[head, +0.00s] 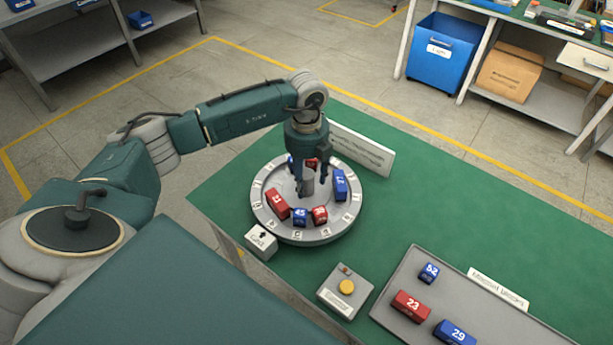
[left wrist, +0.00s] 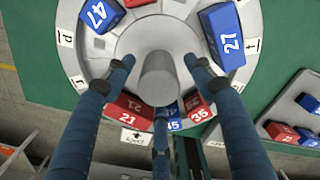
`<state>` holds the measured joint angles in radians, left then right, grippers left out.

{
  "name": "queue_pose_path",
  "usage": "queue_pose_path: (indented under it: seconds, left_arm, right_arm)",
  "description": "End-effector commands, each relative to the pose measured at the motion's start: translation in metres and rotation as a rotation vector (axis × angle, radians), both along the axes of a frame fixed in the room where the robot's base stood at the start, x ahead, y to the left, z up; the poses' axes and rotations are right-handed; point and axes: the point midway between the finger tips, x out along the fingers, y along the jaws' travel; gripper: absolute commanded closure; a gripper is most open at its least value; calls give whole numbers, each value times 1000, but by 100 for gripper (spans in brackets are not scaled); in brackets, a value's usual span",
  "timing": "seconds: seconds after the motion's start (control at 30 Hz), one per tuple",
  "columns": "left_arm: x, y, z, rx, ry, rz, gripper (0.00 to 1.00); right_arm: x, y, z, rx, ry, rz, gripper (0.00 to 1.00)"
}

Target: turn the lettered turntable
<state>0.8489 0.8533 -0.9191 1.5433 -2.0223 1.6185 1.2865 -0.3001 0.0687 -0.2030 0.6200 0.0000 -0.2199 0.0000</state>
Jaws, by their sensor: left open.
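The round grey turntable (head: 262,217) stands on the green table, with lettered tiles around its rim. Numbered red and blue blocks sit in its ring, including red 21 (head: 277,205), blue 45 (head: 300,217), red 35 (head: 319,215) and blue 27 (head: 340,184). Blue 47 (left wrist: 100,15) shows in the left wrist view. A grey central post (left wrist: 160,78) rises from the hub. My left gripper (head: 310,190) points down over the hub, open. In the left wrist view its fingers (left wrist: 160,70) stand around the post, with visible gaps at both sides. My right gripper is out of view.
A white box with an arrow (head: 261,241) stands at the turntable's front left. A box with a yellow button (head: 346,287) is in front. A grey tray (head: 390,290) at right holds blocks 52, 23 and 29. A white sign (head: 362,150) stands behind the turntable.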

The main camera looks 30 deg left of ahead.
Motion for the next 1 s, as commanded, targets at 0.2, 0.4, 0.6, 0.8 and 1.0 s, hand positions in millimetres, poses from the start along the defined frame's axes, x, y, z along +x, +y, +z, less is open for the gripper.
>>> queue_pose_path:
  seconds: [0.2,0.4,0.6,0.8,1.0]
  left_arm:
    - [0,0,0,0,0,0,82]
    - [0,0,0,-1,1,0,100]
    - [0,-1,0,-2,1,7,100]
    - [0,-1,0,-3,1,46,100]
    - [0,-2,0,-3,2,122,100]
  right_arm:
    - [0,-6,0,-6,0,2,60]
    - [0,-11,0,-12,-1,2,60]
    - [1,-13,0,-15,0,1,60]
    - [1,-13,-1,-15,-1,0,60]
    - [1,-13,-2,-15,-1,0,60]
